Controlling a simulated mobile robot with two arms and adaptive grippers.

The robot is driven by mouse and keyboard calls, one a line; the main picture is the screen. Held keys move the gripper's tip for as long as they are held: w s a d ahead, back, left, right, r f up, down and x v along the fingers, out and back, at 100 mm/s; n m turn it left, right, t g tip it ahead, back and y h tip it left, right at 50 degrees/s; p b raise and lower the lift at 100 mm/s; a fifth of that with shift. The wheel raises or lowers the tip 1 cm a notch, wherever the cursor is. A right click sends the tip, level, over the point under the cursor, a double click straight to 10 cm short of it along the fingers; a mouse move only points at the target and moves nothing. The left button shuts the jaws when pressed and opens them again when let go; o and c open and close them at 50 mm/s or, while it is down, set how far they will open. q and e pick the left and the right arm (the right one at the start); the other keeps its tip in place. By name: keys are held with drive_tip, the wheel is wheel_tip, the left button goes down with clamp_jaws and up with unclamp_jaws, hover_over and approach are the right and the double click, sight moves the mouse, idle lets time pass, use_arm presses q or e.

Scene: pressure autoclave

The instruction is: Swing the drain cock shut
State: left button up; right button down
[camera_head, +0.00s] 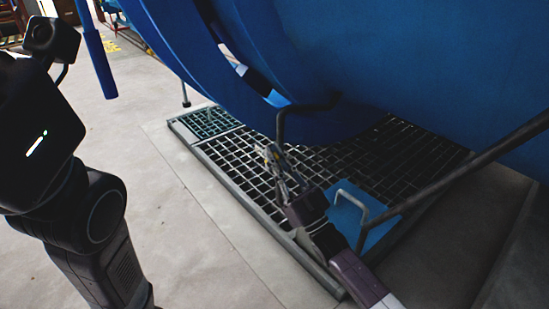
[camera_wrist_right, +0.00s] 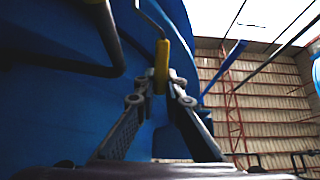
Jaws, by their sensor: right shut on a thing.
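The drain cock shows as a yellow lever grip (camera_wrist_right: 161,62) on a thin bent rod in the right wrist view. My right gripper (camera_wrist_right: 160,92) is shut on the lower part of this grip, with one finger on each side. In the head view my right gripper (camera_head: 271,158) is low over the floor grating, just below a dark bent pipe (camera_head: 281,122) under the blue vessel (camera_head: 430,70). The cock's body and its valve position cannot be made out. My left arm stands at the left of the head view; its gripper fingers are not visible.
A floor grating (camera_head: 235,170) in a metal frame lies under the vessel. A blue plate with a light handle (camera_head: 352,200) is right of my right gripper. A dark slanted bar (camera_head: 470,165) crosses at the right. Bare concrete floor (camera_head: 165,215) is clear at the left.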

drive_tip(key=c, duration=2)
unclamp_jaws()
drive_tip(key=v, duration=1.2)
